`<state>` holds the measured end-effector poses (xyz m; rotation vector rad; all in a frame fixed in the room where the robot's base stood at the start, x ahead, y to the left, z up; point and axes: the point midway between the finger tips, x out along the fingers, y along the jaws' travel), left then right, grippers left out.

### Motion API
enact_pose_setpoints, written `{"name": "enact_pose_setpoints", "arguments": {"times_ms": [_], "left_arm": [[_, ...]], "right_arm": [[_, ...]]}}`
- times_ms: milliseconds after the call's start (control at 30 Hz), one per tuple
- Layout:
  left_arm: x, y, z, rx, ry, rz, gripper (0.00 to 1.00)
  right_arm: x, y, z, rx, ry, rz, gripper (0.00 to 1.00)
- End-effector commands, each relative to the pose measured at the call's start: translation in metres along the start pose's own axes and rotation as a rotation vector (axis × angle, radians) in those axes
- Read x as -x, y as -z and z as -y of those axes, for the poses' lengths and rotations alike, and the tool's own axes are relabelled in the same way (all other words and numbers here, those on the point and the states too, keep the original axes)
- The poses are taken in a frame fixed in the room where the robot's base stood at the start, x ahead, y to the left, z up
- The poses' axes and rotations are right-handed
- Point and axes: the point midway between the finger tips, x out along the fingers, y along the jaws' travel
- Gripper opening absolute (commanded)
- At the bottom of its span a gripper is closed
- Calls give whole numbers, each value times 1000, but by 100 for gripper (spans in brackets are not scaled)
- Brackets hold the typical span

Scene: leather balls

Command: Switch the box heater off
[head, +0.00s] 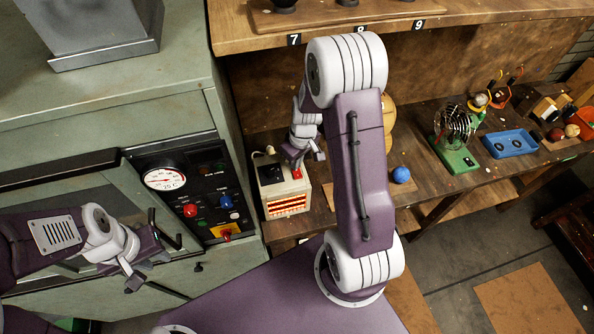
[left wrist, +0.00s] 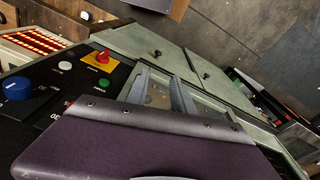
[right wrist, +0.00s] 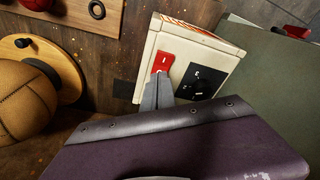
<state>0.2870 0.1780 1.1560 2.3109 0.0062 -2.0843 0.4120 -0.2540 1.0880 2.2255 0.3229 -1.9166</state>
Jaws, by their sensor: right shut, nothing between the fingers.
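The box heater (head: 270,196) is a cream box on the bench beside the green cabinet. Its front grille (head: 288,206) glows orange, and the glow also shows in the left wrist view (left wrist: 38,40). Its top has a red rocker switch (right wrist: 161,61) and a black dial panel (right wrist: 203,83), seen in the right wrist view. My right gripper (head: 298,166) is shut and empty, its fingertips at the near end of the red switch; I cannot tell whether they touch it. My left gripper (left wrist: 160,88) is open and empty, in front of the green cabinet's control panel.
The cabinet's black panel (head: 210,182) has a gauge, coloured buttons and a red-on-yellow switch (left wrist: 103,58). Right along the bench are a blue ball (head: 401,174), a green-based wire cage (head: 456,150) and a blue tray (head: 510,143). A shelf hangs above. A leather ball (right wrist: 25,100) lies near the heater.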

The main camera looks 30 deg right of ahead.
Motion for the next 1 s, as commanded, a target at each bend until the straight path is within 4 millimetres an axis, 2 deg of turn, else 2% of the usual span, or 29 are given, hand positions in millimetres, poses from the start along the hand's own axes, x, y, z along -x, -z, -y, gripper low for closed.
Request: {"name": "enact_pose_setpoints", "arguments": {"times_ms": [33,100,567,1000], "left_arm": [[9,1,0,0,0,0,29],[15,2,0,0,0,0,29],[50,5,-1,0,0,0,29],[50,5,-1,0,0,0,29]], "right_arm": [[10,2,0,0,-1,-1,0],[17,3,0,0,-1,-1,0],[61,10,0,1,-1,-1,0],[61,10,0,0,-1,-1,0]]}}
